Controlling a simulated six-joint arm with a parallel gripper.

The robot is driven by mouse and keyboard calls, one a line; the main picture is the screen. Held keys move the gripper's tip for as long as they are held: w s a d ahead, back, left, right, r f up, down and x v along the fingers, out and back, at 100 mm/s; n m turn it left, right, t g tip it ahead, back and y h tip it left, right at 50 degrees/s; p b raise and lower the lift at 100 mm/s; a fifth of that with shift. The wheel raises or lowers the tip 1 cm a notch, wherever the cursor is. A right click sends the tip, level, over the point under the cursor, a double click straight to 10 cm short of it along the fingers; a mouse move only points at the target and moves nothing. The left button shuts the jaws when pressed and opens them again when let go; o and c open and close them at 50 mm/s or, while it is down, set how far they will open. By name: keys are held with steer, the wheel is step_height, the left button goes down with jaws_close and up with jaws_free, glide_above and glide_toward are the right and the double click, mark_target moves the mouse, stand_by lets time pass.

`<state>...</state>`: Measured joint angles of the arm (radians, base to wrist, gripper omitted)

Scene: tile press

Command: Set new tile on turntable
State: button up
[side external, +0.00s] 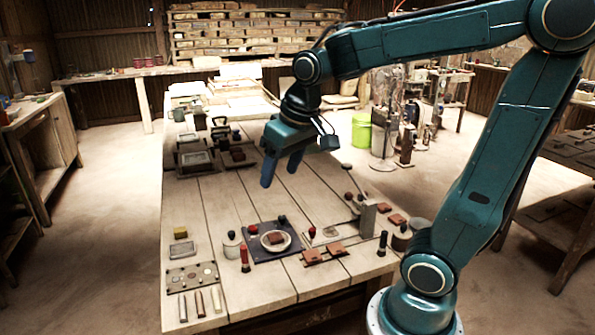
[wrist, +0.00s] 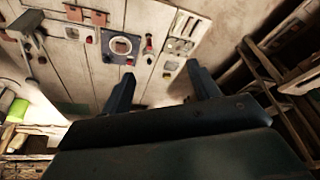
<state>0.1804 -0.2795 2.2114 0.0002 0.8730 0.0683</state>
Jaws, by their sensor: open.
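The turntable is a pale round disc (side external: 286,245) on a dark blue square base (side external: 261,256), near the front middle of the table. A brown square tile (side external: 275,238) lies on the disc. The turntable also shows in the wrist view (wrist: 120,46). Two reddish-brown tiles (side external: 312,256) (side external: 336,249) lie just right of it, and two more (side external: 397,219) (side external: 418,222) lie farther right. I cannot tell which is the new tile. My gripper (side external: 281,170) is open and empty, high above the table behind the turntable; its fingers also show in the wrist view (wrist: 161,76).
Red (side external: 245,260) and black (side external: 383,244) upright handles flank the work area. Dark trays (side external: 195,160) stand farther back. The table's middle planks are clear.

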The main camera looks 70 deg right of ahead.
steer(key=s+a+n+t, duration=0.1)
steer(key=s+a, duration=0.4)
steer(key=s, duration=0.6)
steer(key=shift+s+a+f+n+t+y, duration=0.2)
steer(key=shift+n+t+y, duration=0.15)
steer(key=shift+n, duration=0.55)
steer(key=shift+w, duration=0.1)
